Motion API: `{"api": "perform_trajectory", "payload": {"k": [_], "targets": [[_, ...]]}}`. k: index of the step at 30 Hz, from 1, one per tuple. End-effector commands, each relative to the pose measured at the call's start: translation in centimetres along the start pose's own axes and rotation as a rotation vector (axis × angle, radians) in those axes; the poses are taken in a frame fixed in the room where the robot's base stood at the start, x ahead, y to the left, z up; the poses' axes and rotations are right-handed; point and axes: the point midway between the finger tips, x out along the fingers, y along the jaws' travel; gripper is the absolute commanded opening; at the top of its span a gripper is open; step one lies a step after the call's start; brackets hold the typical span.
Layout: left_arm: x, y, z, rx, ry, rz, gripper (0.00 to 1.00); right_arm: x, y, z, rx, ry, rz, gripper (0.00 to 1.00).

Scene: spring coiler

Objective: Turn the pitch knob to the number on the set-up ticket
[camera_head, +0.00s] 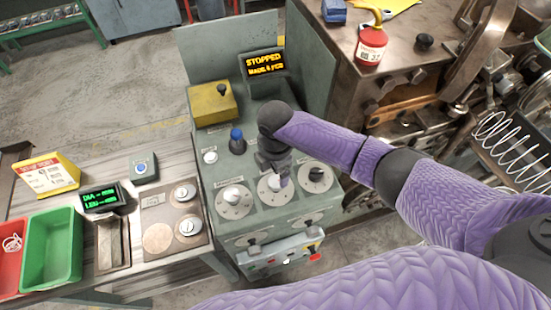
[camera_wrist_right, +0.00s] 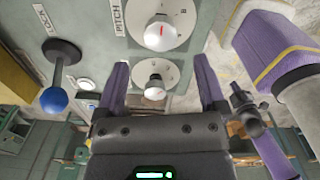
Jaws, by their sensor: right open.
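The pitch knob (camera_wrist_right: 158,35) is white with a red mark, on a pale numbered dial beside a PITCH label, at the top of the right wrist view. A second, similar knob (camera_wrist_right: 155,88) shows between the fingers. In the head view, three round dials stand in a row on the grey-green machine: left (camera_head: 234,201), middle (camera_head: 268,192) and right (camera_head: 315,177). My right gripper (camera_head: 274,172) is over the middle dial and partly hides it. It is open and empty. A yellow-and-red card (camera_head: 47,174), perhaps the set-up ticket, stands at the left; its number is unclear. My left gripper is not in view.
A blue-topped lever (camera_head: 237,140) stands behind the dials; the wrist view shows it too (camera_wrist_right: 55,98). The amber display (camera_head: 264,64) reads STOPPED. A switch panel (camera_head: 279,256) juts out in front. Green (camera_head: 47,250) and red bins stand at left.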

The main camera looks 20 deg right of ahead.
Motion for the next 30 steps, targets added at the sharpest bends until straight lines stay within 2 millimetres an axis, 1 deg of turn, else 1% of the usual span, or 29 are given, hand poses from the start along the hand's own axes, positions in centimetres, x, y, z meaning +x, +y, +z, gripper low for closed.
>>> {"api": "perform_trajectory", "payload": {"k": [1, 3, 7, 10, 21, 23, 26, 27, 28, 30], "targets": [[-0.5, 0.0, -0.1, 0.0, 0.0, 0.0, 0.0, -1.5, 0.1, 0.1, -0.001, -0.001, 0.003, 0.9], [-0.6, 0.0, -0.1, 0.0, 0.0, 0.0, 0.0, -2.9, 0.0, 0.0, -0.002, -0.001, 0.002, 0.9], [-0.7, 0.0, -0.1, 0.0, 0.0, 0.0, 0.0, -4.4, 0.0, 0.0, 0.0, -0.001, 0.001, 0.9], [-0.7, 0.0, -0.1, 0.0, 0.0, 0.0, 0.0, -4.7, 0.0, 0.0, 0.0, -0.001, -0.001, 0.9], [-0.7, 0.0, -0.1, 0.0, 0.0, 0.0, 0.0, -4.6, -0.1, -0.1, 0.002, 0.001, -0.001, 0.9], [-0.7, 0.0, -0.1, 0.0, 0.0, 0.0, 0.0, -4.3, -0.6, -0.9, 0.019, 0.02, 0.005, 0.9], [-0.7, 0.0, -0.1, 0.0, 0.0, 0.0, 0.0, -3.2, -2.8, -4.2, 0.14, 0.105, 0.04, 0.9], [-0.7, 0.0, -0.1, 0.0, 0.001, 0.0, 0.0, -3.0, -3.9, -5.5, 0.229, 0.15, 0.06, 0.9], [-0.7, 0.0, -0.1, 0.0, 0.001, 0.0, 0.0, -3.0, -4.7, -6.3, 0.305, 0.182, 0.075, 0.9], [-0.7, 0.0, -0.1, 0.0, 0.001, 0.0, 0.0, -3.2, -6.3, -7.2, 0.487, 0.24, 0.106, 0.9]]}}
